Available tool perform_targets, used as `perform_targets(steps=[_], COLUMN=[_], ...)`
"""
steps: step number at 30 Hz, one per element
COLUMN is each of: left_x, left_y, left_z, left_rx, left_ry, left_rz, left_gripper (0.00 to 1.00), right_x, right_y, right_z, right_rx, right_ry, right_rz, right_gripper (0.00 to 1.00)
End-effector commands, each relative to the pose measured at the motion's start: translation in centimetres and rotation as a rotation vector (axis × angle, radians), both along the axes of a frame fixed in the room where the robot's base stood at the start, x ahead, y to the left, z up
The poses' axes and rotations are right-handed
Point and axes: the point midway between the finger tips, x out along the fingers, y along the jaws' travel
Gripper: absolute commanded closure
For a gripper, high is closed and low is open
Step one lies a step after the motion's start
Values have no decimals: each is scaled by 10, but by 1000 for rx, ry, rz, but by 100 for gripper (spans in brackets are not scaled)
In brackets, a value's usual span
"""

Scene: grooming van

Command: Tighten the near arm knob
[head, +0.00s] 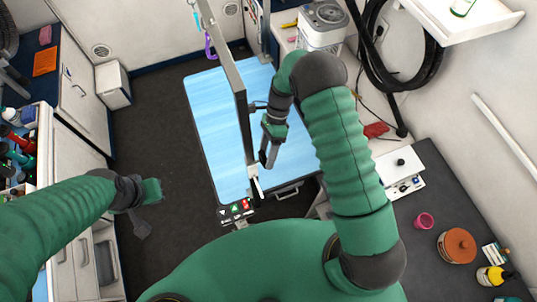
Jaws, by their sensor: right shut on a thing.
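The near grooming arm (239,85) is a grey post and bar rising from the near end of the blue grooming table (215,125). Its pale clamp (253,172) sits at the table's near edge. My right gripper (267,160) is just right of the post, pointing down close to the clamp. It is shut on the near arm knob, which its fingers hide almost fully. My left gripper (142,228) hangs over the dark floor left of the table, apart from everything; its jaws are too dark to read.
A control panel with coloured buttons (236,210) is at the table's near edge. A grey counter at right holds a pink cup (424,221), a brown jar (456,246) and a yellow bottle (492,276). Cabinets and bottles line the left. The floor left of the table is clear.

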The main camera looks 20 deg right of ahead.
Motion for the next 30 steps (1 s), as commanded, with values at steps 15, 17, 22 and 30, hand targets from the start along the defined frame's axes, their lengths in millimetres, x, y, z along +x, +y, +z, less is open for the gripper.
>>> perform_targets(steps=[15,17,22,30], left_x=[0,0,0,0], left_y=[0,0,0,0], left_z=[-56,-58,-60,-60], left_rx=[0,0,0,0], left_ry=[0,0,0,0], left_rz=[0,0,0,0], left_gripper=[100,100,100,100], right_x=[5,5,5,5], right_y=[4,4,4,4], right_z=[-7,-6,-4,-3], right_rx=[-1,-2,-2,-2], right_ry=[301,316,338,343], right_rz=[-2,-2,-1,-2], right_gripper=[82,82,82,82])
